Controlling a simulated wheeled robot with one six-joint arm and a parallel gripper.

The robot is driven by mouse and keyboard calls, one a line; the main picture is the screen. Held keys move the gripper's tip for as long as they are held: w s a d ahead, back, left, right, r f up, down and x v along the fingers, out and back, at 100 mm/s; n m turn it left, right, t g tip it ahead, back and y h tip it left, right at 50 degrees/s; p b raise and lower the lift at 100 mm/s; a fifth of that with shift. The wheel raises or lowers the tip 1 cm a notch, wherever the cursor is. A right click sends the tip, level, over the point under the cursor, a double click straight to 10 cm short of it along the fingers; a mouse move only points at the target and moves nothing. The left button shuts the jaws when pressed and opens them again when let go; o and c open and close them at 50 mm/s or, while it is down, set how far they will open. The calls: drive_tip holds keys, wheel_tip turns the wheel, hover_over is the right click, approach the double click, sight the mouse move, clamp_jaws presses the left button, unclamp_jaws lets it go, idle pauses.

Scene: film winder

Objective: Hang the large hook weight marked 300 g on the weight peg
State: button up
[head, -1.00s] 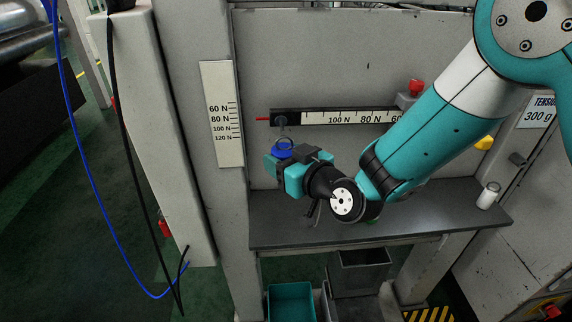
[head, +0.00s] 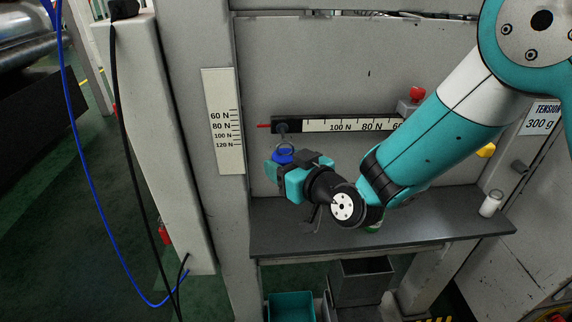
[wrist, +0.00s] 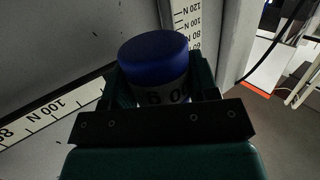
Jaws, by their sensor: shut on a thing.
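The weight in my gripper has a blue top (head: 283,156) with a metal hook or ring above it in the head view. My gripper (head: 285,170) is shut around its body, just below the left end of the scale bar. In the wrist view, the blue top (wrist: 153,48) and a pale body with dark, partly covered print show between the fingers; I cannot read the full mark. A dark round peg (head: 281,127) is at the bar's left end, beside a red pointer. The hook is close under the peg; I cannot tell whether they touch.
A grey shelf (head: 420,232) lies below, with a white cylinder (head: 491,203) at its right and a green-based item (head: 374,227) partly behind my arm. A vertical scale (head: 224,120) is on the left post. A teal bin (head: 291,306) stands under the shelf.

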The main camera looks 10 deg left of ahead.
drive_tip(key=shift+b, duration=0.35)
drive_tip(key=shift+w, duration=0.1)
drive_tip(key=shift+w+a+b, duration=0.2)
drive_tip(key=shift+w+b, duration=0.05)
drive_tip(key=shift+w, duration=0.45)
drive_tip(key=shift+w+a+b, duration=0.2)
drive_tip(key=shift+w, duration=0.45)
drive_tip(key=shift+b, duration=0.7)
idle(0.3)
drive_tip(key=shift+w, duration=0.15)
drive_tip(key=shift+w+a+b, duration=0.25)
drive_tip(key=shift+w+b, duration=0.1)
drive_tip(key=shift+w, duration=0.4)
drive_tip(key=shift+f, duration=0.2)
